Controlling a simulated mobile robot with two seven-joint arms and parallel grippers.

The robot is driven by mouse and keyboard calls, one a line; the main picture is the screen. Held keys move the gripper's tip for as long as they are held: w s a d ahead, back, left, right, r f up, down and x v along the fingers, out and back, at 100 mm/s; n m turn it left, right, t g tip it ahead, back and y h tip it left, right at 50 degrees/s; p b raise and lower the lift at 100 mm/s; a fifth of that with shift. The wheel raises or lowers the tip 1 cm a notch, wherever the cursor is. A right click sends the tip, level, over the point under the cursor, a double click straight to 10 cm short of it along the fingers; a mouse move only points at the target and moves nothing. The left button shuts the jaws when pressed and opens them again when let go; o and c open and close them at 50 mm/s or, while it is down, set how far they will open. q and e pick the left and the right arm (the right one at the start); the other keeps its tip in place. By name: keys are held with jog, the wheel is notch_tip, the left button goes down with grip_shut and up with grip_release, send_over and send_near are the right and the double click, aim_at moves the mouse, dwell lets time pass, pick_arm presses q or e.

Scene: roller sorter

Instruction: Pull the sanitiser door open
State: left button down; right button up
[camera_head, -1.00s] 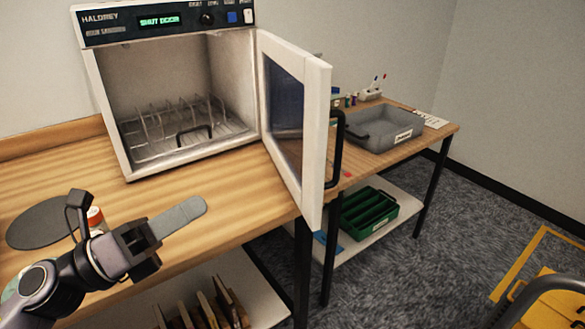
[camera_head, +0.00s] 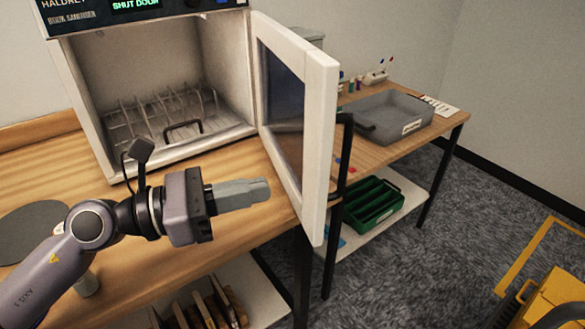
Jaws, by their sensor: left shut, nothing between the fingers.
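The book sanitiser (camera_head: 85,100) stands on the wooden bench, and its display reads "SHUT DOOR". Its white-framed door (camera_head: 318,150) is swung wide open to the right, with a dark window and a black handle (camera_head: 343,155) on its outer face. Inside is a wire rack (camera_head: 160,112). My left gripper (camera_head: 266,190) is shut and empty, in front of the open sanitiser and left of the door's inner face, apparently not touching it. My right gripper is not in view.
A grey tray (camera_head: 390,118) sits on the farther table, with a green divided crate (camera_head: 372,203) on the shelf below. Books (camera_head: 210,308) stand on the shelf under the bench. A dark round mat (camera_head: 30,228) lies at left. Yellow equipment (camera_head: 550,295) is at lower right.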

aim_at(314, 177)
pick_arm(q)
jog(key=p+x, duration=0.1)
jog(key=x, duration=0.5)
jog(key=shift+w+d+p, duration=0.15)
jog(key=shift+d+p, duration=0.05)
jog(key=shift+p, duration=0.1)
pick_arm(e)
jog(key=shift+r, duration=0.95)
